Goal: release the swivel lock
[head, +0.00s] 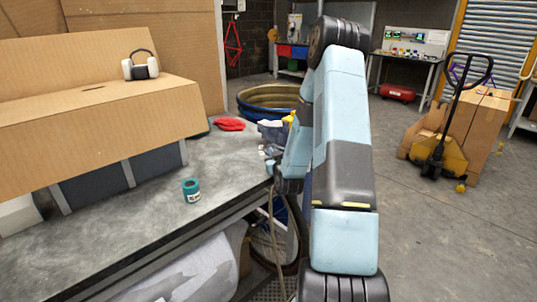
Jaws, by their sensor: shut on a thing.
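My arm rises through the middle of the head view and bends back down behind itself. Its blue and dark far links show just left of the upright link, beside the right end of the grey workbench (235,170). My gripper is hidden behind the arm, so its fingers and anything between them cannot be seen. I cannot make out a swivel lock in this view. A small yellow part shows beside the arm, too small to tell what it is.
On the workbench are a teal-labelled jar (191,190), a red cloth (229,124) and a cardboard box (90,100) with headphones (140,66). A blue-rimmed tub (262,101) stands behind. A yellow pallet jack (444,155) with boxes stands right.

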